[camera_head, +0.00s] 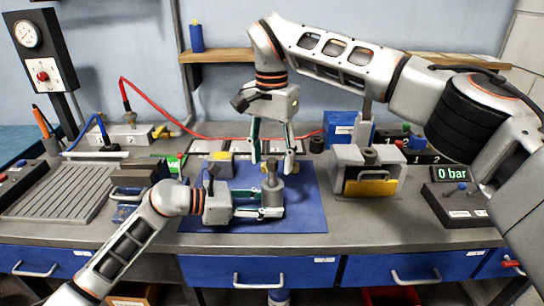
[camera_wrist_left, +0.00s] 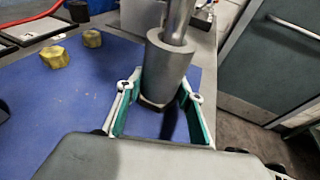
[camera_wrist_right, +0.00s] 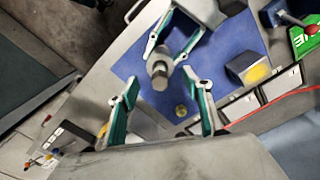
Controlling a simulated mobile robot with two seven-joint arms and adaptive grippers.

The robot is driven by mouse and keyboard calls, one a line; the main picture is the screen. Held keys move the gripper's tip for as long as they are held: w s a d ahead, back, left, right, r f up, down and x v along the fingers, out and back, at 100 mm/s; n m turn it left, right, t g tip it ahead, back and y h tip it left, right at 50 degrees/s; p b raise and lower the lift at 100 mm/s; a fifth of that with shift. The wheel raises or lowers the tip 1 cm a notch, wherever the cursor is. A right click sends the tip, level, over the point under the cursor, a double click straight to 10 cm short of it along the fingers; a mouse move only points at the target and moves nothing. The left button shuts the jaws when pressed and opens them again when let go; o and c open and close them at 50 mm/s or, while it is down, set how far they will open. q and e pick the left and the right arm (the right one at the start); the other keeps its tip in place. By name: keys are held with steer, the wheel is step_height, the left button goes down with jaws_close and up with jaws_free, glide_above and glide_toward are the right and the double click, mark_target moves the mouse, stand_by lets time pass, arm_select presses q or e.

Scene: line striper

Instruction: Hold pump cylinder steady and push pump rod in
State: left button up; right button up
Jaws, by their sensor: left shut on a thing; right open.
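The grey pump cylinder (camera_head: 272,195) stands upright over the blue mat (camera_head: 306,205). The pump rod (camera_head: 271,171) sticks out of its top. In the left wrist view the cylinder (camera_wrist_left: 166,75) sits between my fingers, with the shiny rod (camera_wrist_left: 179,22) rising from it. My left gripper (camera_head: 262,203) is shut on the cylinder from its left side. My right gripper (camera_head: 273,158) is open and points down above the rod, its fingers on either side of the rod's line. In the right wrist view the rod's end (camera_wrist_right: 160,82) shows between and beyond the open fingers.
A display (camera_head: 452,173) reads 0 bar. A red hose (camera_head: 160,108) runs along the back.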

arm_select(q)
steer(key=shift+s+f, duration=0.1)
steer(key=shift+f, duration=0.2)
arm_select(e)
steer(key=shift+r, duration=3.45)
arm_select(q)
steer(key=o, duration=0.9)
steer(key=shift+r, duration=0.1)
steer(key=shift+r, duration=0.1)
